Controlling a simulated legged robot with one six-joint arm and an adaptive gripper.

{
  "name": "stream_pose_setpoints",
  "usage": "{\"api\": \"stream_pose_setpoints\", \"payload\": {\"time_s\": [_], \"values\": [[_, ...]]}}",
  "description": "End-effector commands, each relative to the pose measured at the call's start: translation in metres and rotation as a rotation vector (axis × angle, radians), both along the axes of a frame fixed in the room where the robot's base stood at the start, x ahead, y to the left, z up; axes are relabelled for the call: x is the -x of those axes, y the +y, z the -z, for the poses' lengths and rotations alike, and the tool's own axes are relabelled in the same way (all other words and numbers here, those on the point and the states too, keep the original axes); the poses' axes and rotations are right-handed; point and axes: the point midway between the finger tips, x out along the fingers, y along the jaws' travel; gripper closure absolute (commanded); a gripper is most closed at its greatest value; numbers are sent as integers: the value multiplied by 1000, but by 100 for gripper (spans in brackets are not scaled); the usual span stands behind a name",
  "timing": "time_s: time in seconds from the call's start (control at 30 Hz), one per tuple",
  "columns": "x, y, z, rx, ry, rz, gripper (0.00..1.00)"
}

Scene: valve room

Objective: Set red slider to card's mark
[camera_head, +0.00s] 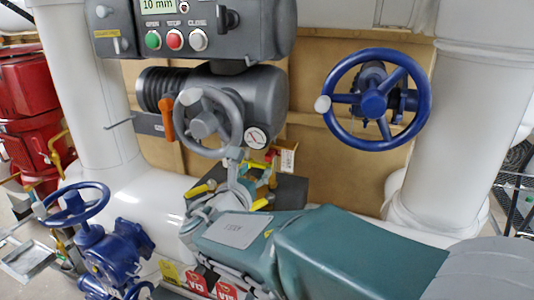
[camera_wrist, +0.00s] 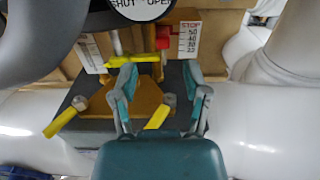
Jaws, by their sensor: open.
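The red slider (camera_wrist: 163,38) is a small red block beside the white card (camera_wrist: 187,42), at the card's left edge near its top. The card reads STOP at the top, with 50, 40, 30 and 20 below. In the head view, the red slider (camera_head: 272,154) and card (camera_head: 288,157) sit below the grey actuator, partly hidden. My gripper (camera_wrist: 161,78) is open and empty in the wrist view. Its two fingers are spread below the slider in the picture, apart from it. The gripper (camera_head: 251,166) also shows in the head view, close to the slider.
Yellow handles (camera_wrist: 59,122) on a brass body (camera_wrist: 103,104) lie around my fingers. A second scale card (camera_wrist: 90,52) stands left. A grey handwheel (camera_head: 205,122) hangs above, under a control box (camera_head: 196,27) reading 10 mm. A blue handwheel (camera_head: 375,100) is on the right.

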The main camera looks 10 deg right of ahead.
Motion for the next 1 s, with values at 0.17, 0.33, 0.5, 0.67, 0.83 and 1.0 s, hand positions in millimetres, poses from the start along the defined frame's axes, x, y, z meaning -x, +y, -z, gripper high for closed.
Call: {"api": "stream_pose_setpoints", "payload": {"time_s": [0.17,0.33,0.5,0.67,0.83,1.0], "values": [[-29,-22,1,-2,1,6,40],[-53,-37,1,-2,1,5,40],[-66,-45,1,-2,1,3,40],[-69,-47,0,-2,0,1,40],[-69,-47,0,-3,-1,1,44],[-69,-46,0,-2,0,1,100]]}}
